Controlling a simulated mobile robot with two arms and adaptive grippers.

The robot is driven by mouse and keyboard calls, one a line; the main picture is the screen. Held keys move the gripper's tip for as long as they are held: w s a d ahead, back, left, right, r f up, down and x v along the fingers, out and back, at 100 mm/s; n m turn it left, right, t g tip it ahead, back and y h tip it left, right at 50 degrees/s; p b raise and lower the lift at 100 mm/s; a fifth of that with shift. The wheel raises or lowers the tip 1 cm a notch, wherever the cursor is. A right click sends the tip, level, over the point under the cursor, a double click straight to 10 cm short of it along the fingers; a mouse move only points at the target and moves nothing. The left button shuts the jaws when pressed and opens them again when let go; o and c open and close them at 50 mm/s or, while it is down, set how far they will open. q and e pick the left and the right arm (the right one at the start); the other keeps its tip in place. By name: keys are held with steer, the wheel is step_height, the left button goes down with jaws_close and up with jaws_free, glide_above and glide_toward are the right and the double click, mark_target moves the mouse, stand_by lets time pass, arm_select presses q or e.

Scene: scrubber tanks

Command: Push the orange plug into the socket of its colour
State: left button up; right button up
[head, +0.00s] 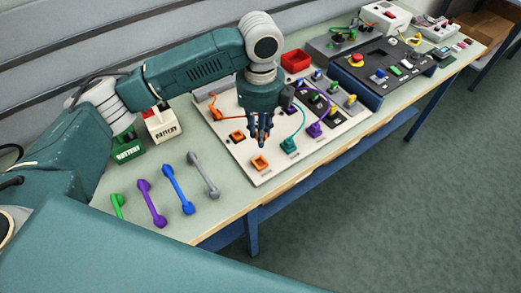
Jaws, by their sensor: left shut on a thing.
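My left gripper (262,140) points down over the white panel (236,153). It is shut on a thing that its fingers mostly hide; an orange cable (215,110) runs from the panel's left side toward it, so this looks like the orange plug. An orange square socket (260,162) lies on the panel just in front of and below the fingertips, apart from them as far as I can tell. A second, smaller orange piece (237,135) lies on the panel left of the gripper. My right gripper is not in view.
A teal plug (289,145) and a purple plug (314,130) with cables stand right of the gripper. Coloured dumbbell-shaped pieces (178,189) lie at front left, battery boxes (162,123) behind them.

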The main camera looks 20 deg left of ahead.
arm_select(q)
step_height(320, 180, up, 8)
steer(key=shift+r+b, duration=0.1)
steer(key=shift+b, duration=0.4)
steer(key=shift+m, duration=0.8)
steer(key=shift+f+b, duration=0.45)
steer(key=shift+f, duration=2.4)
steer(key=w+a+p, duration=0.1)
steer(key=w+a, duration=0.1)
steer(key=a, duration=0.1)
steer(key=w+a+f+p, duration=0.1)
steer(key=w+a, duration=0.2)
steer(key=a, duration=0.1)
steer(key=w+a+p, duration=0.1)
steer(key=w+a, duration=0.2)
steer(key=shift+a+f, duration=0.35)
steer(key=shift+a, duration=0.05)
steer(key=shift+p, duration=0.85)
steer(key=shift+f, duration=0.1)
